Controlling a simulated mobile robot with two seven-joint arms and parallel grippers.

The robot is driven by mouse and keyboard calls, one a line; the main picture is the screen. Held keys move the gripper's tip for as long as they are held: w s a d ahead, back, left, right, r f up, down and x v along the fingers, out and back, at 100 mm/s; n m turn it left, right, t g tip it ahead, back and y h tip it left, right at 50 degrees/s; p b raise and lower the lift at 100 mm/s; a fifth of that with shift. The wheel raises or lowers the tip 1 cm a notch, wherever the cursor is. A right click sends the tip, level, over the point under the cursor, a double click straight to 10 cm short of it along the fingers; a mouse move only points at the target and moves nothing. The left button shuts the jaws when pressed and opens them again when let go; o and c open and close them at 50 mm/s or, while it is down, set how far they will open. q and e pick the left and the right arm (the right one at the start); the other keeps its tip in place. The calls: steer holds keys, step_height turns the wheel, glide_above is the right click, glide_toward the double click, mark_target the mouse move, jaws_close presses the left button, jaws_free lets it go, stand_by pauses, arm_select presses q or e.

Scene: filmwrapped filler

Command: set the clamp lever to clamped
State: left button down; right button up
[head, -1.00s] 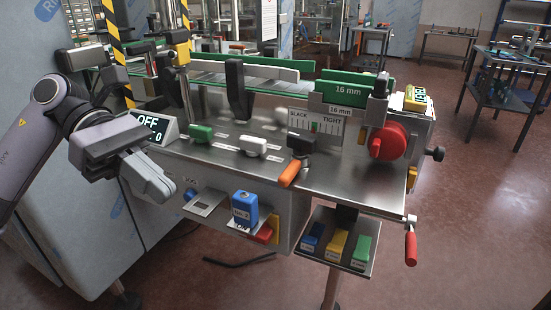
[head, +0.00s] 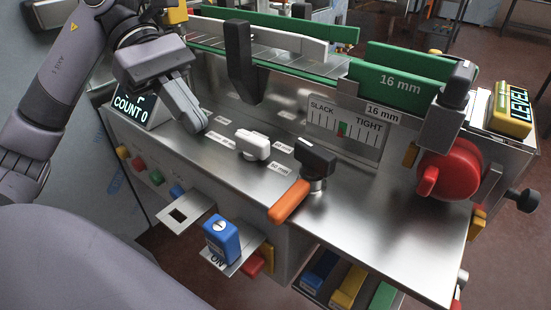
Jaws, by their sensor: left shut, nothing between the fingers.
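The clamp lever, taken to be the lever with the orange handle (head: 289,202), stands near the front edge of the steel table. Its black head (head: 316,155) sits on a metal post, and the handle points toward the front left. My left gripper (head: 196,120) is shut and empty above the table's left part. It is left of the lever and apart from it, with a white knob (head: 252,144) between them. My right gripper is not in view.
A black upright arm (head: 242,62) stands behind the white knob. Green 16 mm rails (head: 400,84), a slack/tight gauge (head: 342,131) and a red knob (head: 450,168) are to the right. A blue block (head: 221,239) sits below the front edge. The front right tabletop is clear.

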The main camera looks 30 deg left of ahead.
arm_select(q)
steer(key=shift+w, duration=0.25)
steer(key=shift+s, duration=0.1)
steer(key=p, duration=0.1)
glide_toward(290, 201)
step_height(290, 201, down, 5)
steer(key=s+d, duration=0.1)
steer(key=d, duration=0.1)
steer(key=shift+s+d+f, duration=0.1)
steer(key=shift+s+d, duration=0.05)
steer(key=shift+d, duration=0.1)
